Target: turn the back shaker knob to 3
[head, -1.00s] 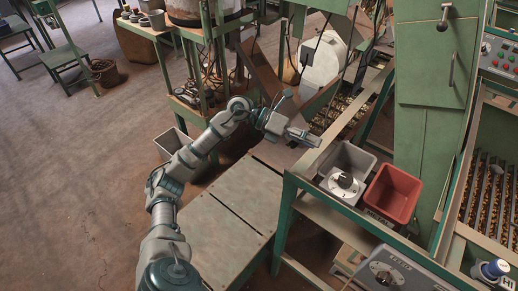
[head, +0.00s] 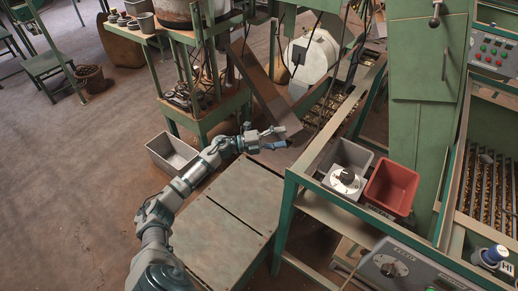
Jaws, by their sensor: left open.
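A black knob on a round white dial (head: 346,177) stands at the front of a grey bin on the green-framed bench. A second dark knob (head: 388,269) sits on a grey control panel at the bottom edge. The dial markings are too small to read, so I cannot tell either setting. My left gripper (head: 288,138) is open and empty, above the far end of the low green table, to the left of and beyond the white dial, well apart from it. My right gripper is out of view.
A red bin (head: 391,187) stands right of the grey bin (head: 345,156). The green bench frame (head: 290,187) lies between my left gripper and the dial. A tilted brown chute (head: 262,88) is behind the gripper.

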